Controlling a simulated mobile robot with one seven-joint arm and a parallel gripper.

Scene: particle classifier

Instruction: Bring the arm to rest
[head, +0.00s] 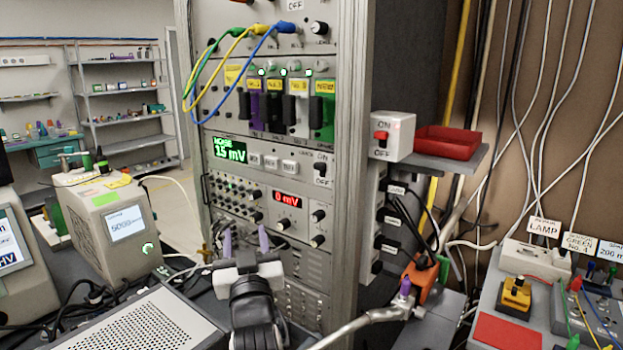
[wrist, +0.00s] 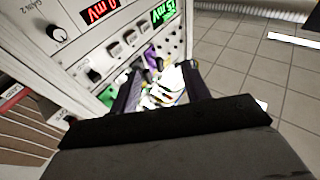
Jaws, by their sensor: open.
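My gripper (head: 245,241) is in front of the lower part of the instrument rack (head: 345,150) in the head view. Its two purple-tipped fingers point up and stand apart, with nothing visible held between them. My arm reaches up to it from the bottom of the picture. In the wrist view the gripper (wrist: 160,82) shows its dark fingers on either side of a cluttered patch of white and coloured items. I cannot tell what these items are or how far off they lie. The rack panel with red and green displays fills the upper left there.
A perforated metal box (head: 150,325) and a beige instrument (head: 118,225) stand to the left. A switch box (head: 393,136) and a red tray (head: 447,142) sit right of the rack. Cables and a lamp box (head: 535,262) crowd the right. Open floor shows in the wrist view.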

